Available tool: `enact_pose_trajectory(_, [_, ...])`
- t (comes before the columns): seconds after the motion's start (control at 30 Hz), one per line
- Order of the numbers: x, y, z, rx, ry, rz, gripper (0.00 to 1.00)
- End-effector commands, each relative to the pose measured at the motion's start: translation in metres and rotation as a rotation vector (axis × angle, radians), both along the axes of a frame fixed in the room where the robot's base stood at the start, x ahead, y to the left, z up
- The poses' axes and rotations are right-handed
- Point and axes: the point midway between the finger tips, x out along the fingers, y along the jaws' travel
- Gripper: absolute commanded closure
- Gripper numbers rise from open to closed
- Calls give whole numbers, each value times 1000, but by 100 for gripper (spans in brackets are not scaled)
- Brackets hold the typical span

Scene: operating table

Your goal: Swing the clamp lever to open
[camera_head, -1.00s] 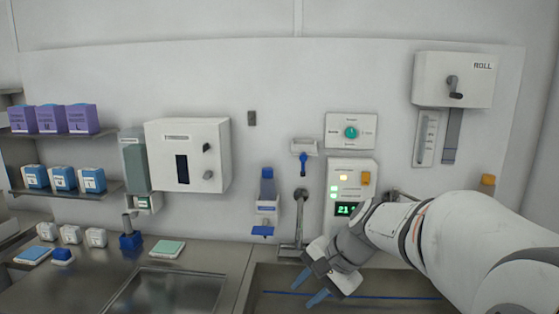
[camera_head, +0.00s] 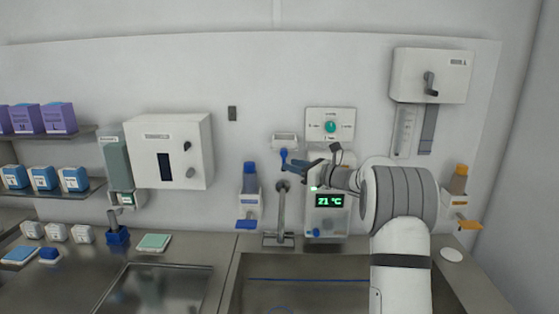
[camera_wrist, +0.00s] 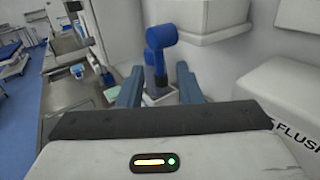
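The clamp lever (camera_head: 284,156) is a small blue handle hanging from a pale wall mount (camera_head: 285,141) above the tap. In the wrist view the blue lever (camera_wrist: 161,42) has a rounded thick head and stands upright, ahead of my gripper (camera_wrist: 160,88). My two blue fingers are apart, one on each side of the lever's line. In the head view my gripper (camera_head: 293,165) is right beside the lever, coming from the right. I cannot tell whether the fingers touch it.
A control panel with a green 21 °C display (camera_head: 330,201) is below my gripper. A teal dial plate (camera_head: 330,125) is just above. The grey tap (camera_head: 281,210) rises below the lever. A blue bottle dispenser (camera_head: 249,180) hangs to the left. The sink (camera_head: 240,262) is below.

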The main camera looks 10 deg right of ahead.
Motion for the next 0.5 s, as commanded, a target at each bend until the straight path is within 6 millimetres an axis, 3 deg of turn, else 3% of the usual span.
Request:
enact_pose_trajectory(0.2, [23, 23, 2, -1, 1, 1, 68])
enact_pose_trajectory(0.5, [31, 31, 0, -3, 0, -1, 68])
